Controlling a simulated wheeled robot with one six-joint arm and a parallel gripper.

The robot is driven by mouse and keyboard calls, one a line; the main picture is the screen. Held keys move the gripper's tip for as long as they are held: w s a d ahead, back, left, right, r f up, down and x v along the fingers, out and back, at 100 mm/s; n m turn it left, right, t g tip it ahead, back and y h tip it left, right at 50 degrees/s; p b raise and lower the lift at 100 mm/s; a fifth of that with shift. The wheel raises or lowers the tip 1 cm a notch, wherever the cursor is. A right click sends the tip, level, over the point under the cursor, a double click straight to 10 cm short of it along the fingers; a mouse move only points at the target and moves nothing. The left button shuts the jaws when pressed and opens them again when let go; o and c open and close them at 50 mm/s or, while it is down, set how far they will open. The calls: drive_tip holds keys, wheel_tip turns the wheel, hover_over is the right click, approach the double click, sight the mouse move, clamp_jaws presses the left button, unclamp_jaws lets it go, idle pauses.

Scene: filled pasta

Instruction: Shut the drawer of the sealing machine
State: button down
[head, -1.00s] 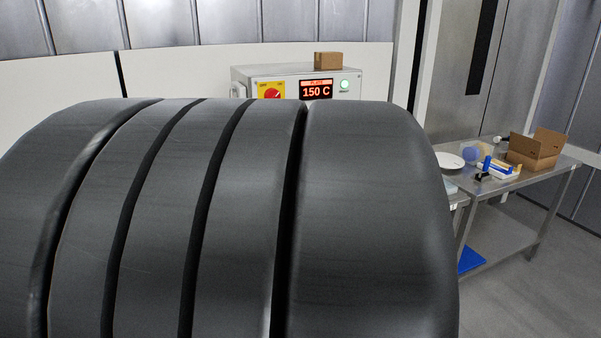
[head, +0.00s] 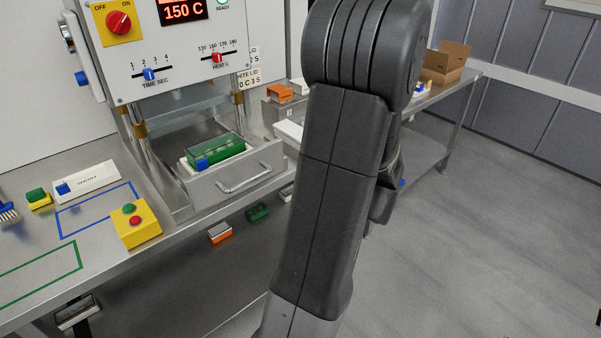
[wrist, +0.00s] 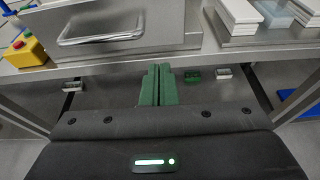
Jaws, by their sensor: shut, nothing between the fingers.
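The sealing machine (head: 180,45) stands on a steel bench and its display reads 150 C. Its drawer (head: 235,185) is pulled out toward the front, with a bar handle on its face. A green tray with a clear top (head: 216,150) sits in the drawer on a white block. In the wrist view the drawer front (wrist: 60,40) and its handle (wrist: 100,32) show at the upper left. My gripper (wrist: 158,70) has green fingers, shut and empty, below and to the right of the handle and apart from it. In the head view my arm hides the gripper.
A yellow button box (head: 136,226) stands on the bench left of the drawer. A white block (head: 87,182), a small green-topped item and a brush lie farther left. An orange item (head: 279,94) is right of the machine. Floor is open at right.

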drive_tip(key=p, duration=0.2)
approach(277, 167)
drive_tip(key=w+a, duration=0.2)
drive_tip(key=a, duration=0.1)
drive_tip(key=w+a, duration=0.1)
drive_tip(key=a, duration=0.1)
drive_tip(key=shift+w+a, duration=0.25)
drive_tip(key=shift+w, duration=0.05)
drive_tip(key=w+a, duration=0.5)
drive_tip(key=w, duration=0.1)
drive_tip(key=w+a, duration=0.5)
drive_tip(key=w, duration=0.2)
drive_tip(key=w+a, duration=0.5)
drive_tip(key=w, duration=0.2)
drive_tip(key=shift+w+b, duration=0.2)
drive_tip(key=shift+b, duration=0.2)
drive_tip(key=shift+r, duration=0.2)
drive_tip(key=shift+w+r, duration=0.1)
